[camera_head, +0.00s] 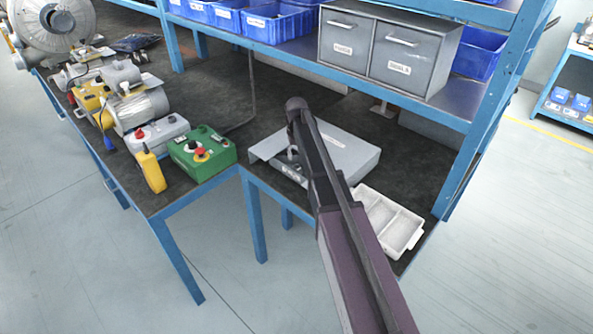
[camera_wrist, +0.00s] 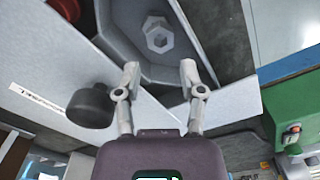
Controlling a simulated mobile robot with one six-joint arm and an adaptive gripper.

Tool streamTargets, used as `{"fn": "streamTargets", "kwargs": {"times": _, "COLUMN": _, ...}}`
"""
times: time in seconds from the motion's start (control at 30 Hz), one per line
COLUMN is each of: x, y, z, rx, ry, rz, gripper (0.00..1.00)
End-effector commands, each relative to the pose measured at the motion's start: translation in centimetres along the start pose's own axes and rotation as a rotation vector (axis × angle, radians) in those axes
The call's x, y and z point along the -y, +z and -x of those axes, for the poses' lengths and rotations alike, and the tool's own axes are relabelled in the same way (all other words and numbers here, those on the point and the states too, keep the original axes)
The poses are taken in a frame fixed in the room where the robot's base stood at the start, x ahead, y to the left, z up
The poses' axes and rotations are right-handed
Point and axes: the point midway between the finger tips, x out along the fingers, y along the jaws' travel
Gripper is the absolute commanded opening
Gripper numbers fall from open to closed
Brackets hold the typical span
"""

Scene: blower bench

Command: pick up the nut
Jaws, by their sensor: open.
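The nut (camera_wrist: 158,39) shows in the wrist view as a small pale hexagonal piece with a round middle. It lies in the grey faceted recess of a light grey housing (camera_wrist: 215,35). My gripper (camera_wrist: 160,69) is open and empty, its two fingertips apart, with the nut showing beyond the gap between them. The tips do not touch the nut. In the camera_head view the grey housing (camera_head: 345,158) sits on the dark bench. My gripper (camera_head: 292,153) is over its left front part, largely hidden by my arm, and the nut cannot be seen there.
A dark round knob (camera_wrist: 91,106) is left of my gripper in the wrist view. A green control box (camera_head: 203,153) stands left of the housing, and a white divided tray (camera_head: 402,228) lies to its right. Grey drawers (camera_head: 390,45) and blue bins (camera_head: 265,22) are on the shelf above.

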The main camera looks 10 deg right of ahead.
Motion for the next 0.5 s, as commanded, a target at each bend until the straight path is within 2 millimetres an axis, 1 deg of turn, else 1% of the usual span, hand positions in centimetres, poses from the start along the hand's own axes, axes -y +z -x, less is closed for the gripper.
{"fn": "streamTargets", "kwargs": {"times": 0.27, "x": 0.0, "y": 0.0, "z": -0.1, "rx": 0.000, "ry": 0.000, "rz": 0.000, "gripper": 0.51}}
{"fn": "streamTargets", "kwargs": {"times": 0.5, "x": 0.1, "y": -0.1, "z": -1.3, "rx": 0.000, "ry": 0.000, "rz": 0.000, "gripper": 0.51}}
